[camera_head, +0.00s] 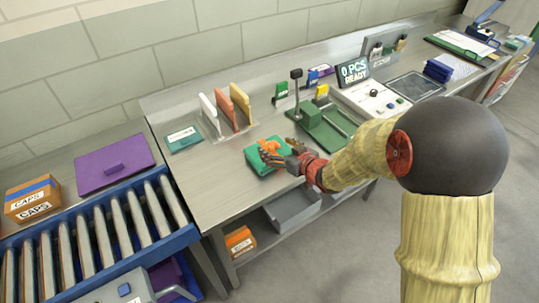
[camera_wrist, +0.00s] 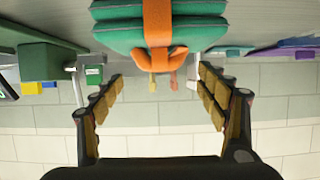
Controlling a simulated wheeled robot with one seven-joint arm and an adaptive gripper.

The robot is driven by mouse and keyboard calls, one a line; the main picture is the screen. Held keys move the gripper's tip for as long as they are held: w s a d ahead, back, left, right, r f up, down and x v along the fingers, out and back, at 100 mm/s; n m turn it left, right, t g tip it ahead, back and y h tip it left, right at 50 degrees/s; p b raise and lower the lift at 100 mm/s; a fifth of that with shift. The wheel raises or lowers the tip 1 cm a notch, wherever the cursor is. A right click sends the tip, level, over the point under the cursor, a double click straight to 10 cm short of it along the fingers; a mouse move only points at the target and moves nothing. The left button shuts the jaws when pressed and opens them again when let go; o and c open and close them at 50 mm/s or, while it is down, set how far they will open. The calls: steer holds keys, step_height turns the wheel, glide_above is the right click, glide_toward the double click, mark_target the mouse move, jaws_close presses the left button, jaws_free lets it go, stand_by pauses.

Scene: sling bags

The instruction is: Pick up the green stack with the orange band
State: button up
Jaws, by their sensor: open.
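The green stack (camera_head: 262,161) with an orange band (camera_head: 268,147) lies on the metal workbench (camera_head: 205,185) near its front edge. In the wrist view the green stack (camera_wrist: 120,36) is at the top, with the orange band (camera_wrist: 157,25) running across its middle. My gripper (camera_head: 283,158) is at the right side of the stack in the head view and partly hides it. In the wrist view my gripper (camera_wrist: 157,72) is open, with one finger on each side and the stack ahead between or just beyond the tips. I cannot tell whether the fingers touch it.
A divider rack with orange and white plates (camera_head: 230,108) stands behind the stack. A green press (camera_head: 318,122) stands to the right, close to my arm. A purple folder (camera_head: 115,165) and a CAPS box (camera_head: 33,198) are at left. A grey bin (camera_head: 292,208) is below the bench.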

mark_target(270, 144)
steer(key=b+x, duration=0.2)
steer(key=x, duration=0.3)
steer(key=shift+a+f, duration=0.1)
steer(key=shift+f, duration=0.05)
steer(key=c, duration=1.9)
jaws_close()
